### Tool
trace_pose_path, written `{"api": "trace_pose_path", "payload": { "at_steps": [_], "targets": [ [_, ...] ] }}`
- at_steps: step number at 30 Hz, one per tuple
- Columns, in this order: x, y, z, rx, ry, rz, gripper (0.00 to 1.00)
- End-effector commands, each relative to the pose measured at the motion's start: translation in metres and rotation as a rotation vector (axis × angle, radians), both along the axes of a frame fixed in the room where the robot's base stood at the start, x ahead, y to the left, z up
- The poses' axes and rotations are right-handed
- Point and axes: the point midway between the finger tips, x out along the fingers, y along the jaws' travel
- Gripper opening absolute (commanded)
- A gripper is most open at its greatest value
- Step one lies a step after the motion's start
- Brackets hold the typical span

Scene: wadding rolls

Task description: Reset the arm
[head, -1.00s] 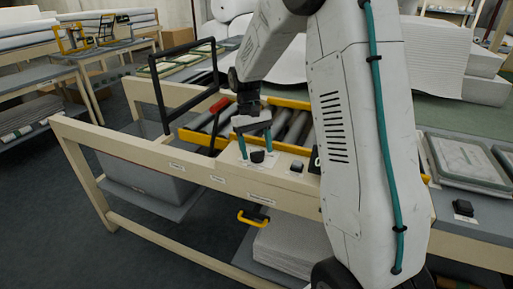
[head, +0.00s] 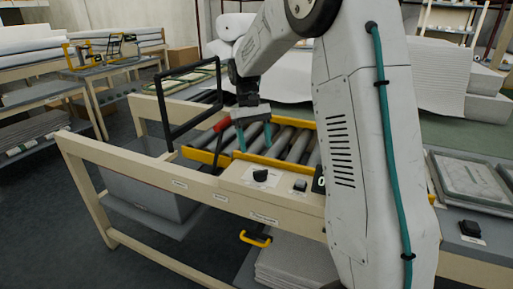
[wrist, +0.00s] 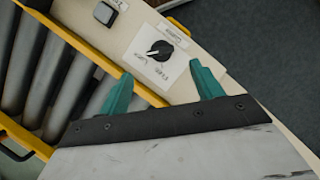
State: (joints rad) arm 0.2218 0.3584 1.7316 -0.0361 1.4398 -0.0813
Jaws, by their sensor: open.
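My gripper (head: 254,136) hangs from my white arm over the yellow-framed roller bed, pointing down. Its two teal fingers are apart with nothing between them. In the wrist view my gripper (wrist: 164,88) shows its open fingers, with a black rotary knob (wrist: 160,50) on a white label plate beyond the tips. The knob (head: 260,175) sits on the cream rail, in front of the gripper and apart from it.
The rollers (head: 291,143) lie behind the rail. A black upright frame (head: 166,105) and a red handle (head: 222,124) stand to the left. A yellow handle (head: 255,239) hangs below the rail.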

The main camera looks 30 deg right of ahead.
Motion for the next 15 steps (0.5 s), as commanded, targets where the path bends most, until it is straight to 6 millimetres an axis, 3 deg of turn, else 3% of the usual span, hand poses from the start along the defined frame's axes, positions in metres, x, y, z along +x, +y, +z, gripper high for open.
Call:
{"api": "trace_pose_path", "payload": {
  "at_steps": [13, 15],
  "targets": [
    [0.0008, -0.0001, -0.0010, -0.003, -0.005, -0.005, 0.65],
    [-0.0046, 0.0014, -0.0092, -0.002, 0.003, -0.011, 0.65]
  ]
}}
